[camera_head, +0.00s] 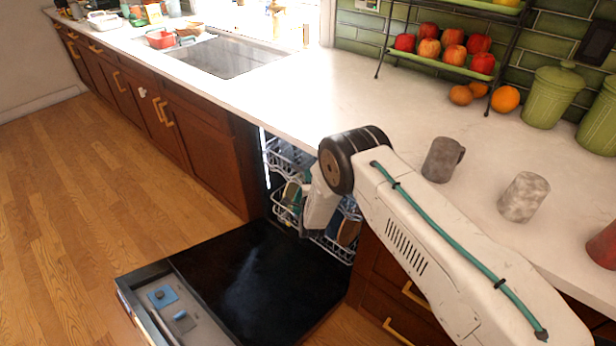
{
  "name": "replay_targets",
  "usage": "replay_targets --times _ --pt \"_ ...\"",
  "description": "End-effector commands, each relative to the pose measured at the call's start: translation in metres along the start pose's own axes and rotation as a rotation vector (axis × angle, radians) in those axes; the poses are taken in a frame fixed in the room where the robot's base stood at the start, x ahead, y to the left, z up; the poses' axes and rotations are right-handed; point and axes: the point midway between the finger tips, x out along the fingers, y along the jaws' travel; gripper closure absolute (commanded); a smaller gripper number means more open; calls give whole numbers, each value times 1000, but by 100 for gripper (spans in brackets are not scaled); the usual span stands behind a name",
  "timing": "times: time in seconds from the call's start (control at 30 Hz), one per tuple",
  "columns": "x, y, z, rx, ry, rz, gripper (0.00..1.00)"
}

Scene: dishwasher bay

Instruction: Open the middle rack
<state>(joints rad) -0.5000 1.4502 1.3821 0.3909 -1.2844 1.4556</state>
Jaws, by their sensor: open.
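The dishwasher stands open under the counter, its black door (250,285) folded down flat. White wire racks show inside the bay. An upper rack (283,155) shows at the left of the opening. Lower wire rackwork (285,215) holds plates and other dishes (348,228). My arm covers much of the opening, so I cannot tell clearly where one rack ends and another begins. The racks appear to sit within the bay, not out over the door. My arm reaches over the counter edge and bends down in front of the racks. My gripper's fingers are hidden behind it.
Two grey mugs (442,160) (523,197) stand on the counter (340,95) right of my arm. The floor (90,210) left of the door is clear.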

Motion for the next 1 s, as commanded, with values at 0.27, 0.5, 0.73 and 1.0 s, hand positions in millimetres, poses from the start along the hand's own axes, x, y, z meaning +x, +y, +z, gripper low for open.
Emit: replay_targets --times 0.27,0.5,0.73,1.0 --pt "22 0 -1 -1 0 1 56" --pt "23 0 -3 -1 3 1 59" --pt "23 0 -3 -1 3 1 100" --pt "16 0 4 -1 4 2 100"
